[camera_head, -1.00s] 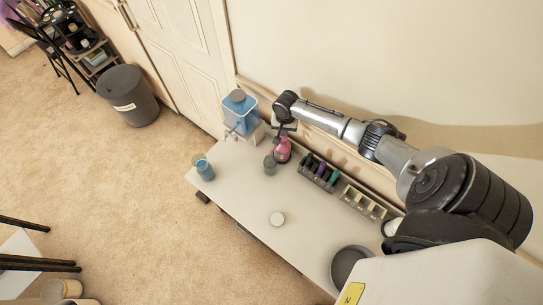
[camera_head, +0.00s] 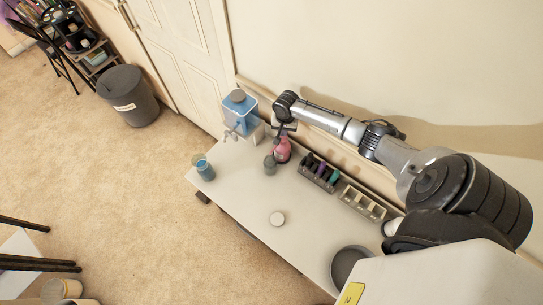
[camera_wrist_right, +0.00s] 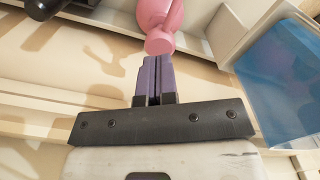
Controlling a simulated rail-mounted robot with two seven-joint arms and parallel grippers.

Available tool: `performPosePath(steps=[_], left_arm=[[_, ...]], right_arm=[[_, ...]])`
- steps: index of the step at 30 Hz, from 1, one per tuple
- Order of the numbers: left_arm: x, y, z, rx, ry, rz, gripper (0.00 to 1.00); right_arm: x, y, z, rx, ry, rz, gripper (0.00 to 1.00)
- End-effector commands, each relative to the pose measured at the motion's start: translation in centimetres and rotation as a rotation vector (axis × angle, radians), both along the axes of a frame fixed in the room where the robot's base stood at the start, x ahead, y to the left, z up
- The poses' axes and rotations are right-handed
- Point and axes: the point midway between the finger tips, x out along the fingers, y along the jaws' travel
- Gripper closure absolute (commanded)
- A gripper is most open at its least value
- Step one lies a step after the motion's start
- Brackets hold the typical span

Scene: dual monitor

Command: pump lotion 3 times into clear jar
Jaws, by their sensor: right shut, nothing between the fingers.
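A pink lotion bottle (camera_head: 282,152) stands on the white table near the wall; it also shows in the right wrist view (camera_wrist_right: 160,12), with its rounded pink end (camera_wrist_right: 159,42) just beyond my fingertips. A small greyish clear jar (camera_head: 270,164) stands beside the bottle, to its lower left; I cannot make out its contents. My right gripper (camera_head: 279,139) is over the top of the pink bottle. In the right wrist view its fingers (camera_wrist_right: 156,62) are shut together with nothing between them. I cannot tell whether they touch the bottle. My left gripper is not in view.
A dispenser of blue liquid (camera_head: 240,112) stands behind left of the bottle. A rack with dark, purple and teal items (camera_head: 319,173) and a grey holder (camera_head: 362,203) line the wall. A blue cup (camera_head: 205,170), white lid-like disc (camera_head: 277,219) and dark bowl (camera_head: 348,262) stand forward.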

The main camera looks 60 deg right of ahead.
Motion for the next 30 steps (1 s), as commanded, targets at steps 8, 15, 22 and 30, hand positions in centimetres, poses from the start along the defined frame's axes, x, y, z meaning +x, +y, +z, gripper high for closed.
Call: performPosePath(steps=[8,15,22,30], left_arm=[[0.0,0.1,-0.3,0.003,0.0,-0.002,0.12],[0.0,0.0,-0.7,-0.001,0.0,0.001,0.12],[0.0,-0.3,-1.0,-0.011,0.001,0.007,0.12],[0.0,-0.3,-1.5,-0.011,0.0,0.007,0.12]], right_arm=[[0.0,0.0,-0.7,0.0,0.0,-0.001,1.0],[0.0,0.0,-1.5,0.0,0.0,-0.001,1.0],[0.0,0.0,-2.2,0.0,0.0,-0.001,1.0],[0.0,0.0,-3.2,0.0,-0.001,0.0,1.0]])
